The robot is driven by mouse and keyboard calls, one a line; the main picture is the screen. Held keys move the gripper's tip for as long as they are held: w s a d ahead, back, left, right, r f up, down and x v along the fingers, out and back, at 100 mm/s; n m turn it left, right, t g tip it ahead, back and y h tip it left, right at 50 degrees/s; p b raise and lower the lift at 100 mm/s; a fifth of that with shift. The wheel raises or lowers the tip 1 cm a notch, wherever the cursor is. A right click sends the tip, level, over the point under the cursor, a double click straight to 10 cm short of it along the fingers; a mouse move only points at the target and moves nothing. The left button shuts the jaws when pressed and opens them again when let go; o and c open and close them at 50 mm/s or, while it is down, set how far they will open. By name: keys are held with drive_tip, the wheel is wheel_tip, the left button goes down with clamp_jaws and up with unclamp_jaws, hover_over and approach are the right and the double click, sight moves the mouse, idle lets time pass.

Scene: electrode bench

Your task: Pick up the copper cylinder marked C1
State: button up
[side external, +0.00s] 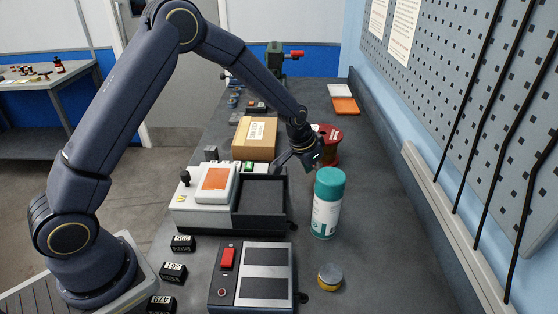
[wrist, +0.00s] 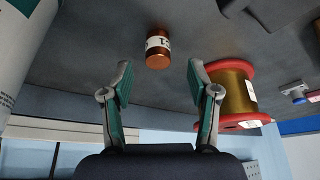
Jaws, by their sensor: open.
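In the wrist view a small copper cylinder (wrist: 158,60) with a white label stands on the dark bench top, beyond my fingertips and roughly centred between them. Its label mark is only partly readable. My gripper (wrist: 160,78) is open and empty, with one finger to each side of the cylinder's line and a gap ahead to it. In the side external view my gripper (side external: 298,162) hangs low over the bench, behind the teal-capped canister. I cannot make out the copper cylinder clearly there.
A red spool with gold wire (wrist: 232,92) stands close to the right finger. The teal-capped canister (side external: 327,205) stands in front of my gripper and shows at the wrist view's left edge. A black open tray (side external: 258,217) and a cardboard box (side external: 254,138) lie to the left.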

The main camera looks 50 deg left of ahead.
drive_tip(key=x, duration=0.4)
drive_tip(key=shift+w+d+f, duration=0.1)
drive_tip(key=shift+f, duration=0.15)
drive_tip(key=shift+c, duration=0.3)
clamp_jaws()
